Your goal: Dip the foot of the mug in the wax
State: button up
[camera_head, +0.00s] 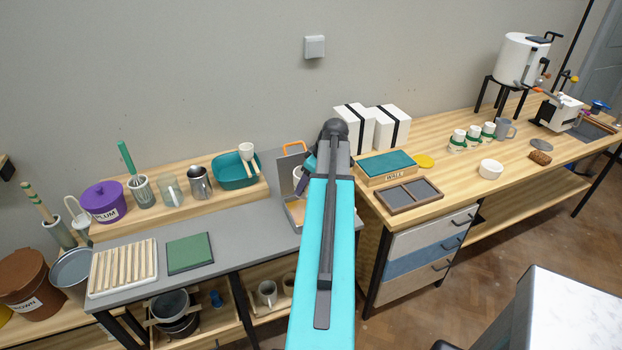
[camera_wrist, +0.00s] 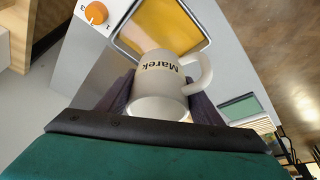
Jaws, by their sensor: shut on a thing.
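A white mug (camera_wrist: 155,82) marked "Marek" is between the purple-grey fingers of my gripper (camera_wrist: 160,98), which is shut on it. Its handle sticks out to the right in the wrist view. The name reads upside down there, and one end of the mug overlaps the amber wax (camera_wrist: 140,33) in a rectangular pan. I cannot tell whether the foot touches the wax. In the head view my gripper (camera_head: 306,168) is beside the grey wax unit (camera_head: 289,162), and my arm hides most of the mug and pan.
An orange knob (camera_wrist: 96,13) sits on the unit beside the pan. A green mat (camera_head: 190,252) and a slatted rack (camera_head: 124,266) lie to the left on the grey bench.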

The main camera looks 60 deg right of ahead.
jog(key=shift+s+d, duration=0.3)
jog(key=shift+s, duration=0.2)
jog(key=shift+f, duration=0.2)
jog(key=shift+f+b, duration=2.25)
jog(key=shift+f, duration=1.7)
jog(key=shift+f+b, duration=0.35)
jog(key=shift+f, duration=0.2)
jog(key=shift+r, duration=0.1)
jog(key=shift+r+p, duration=0.65)
jog(key=shift+r, duration=0.8)
dwell(0.4)
jog(key=shift+r+p, duration=1.6)
jog(key=shift+r, duration=1.95)
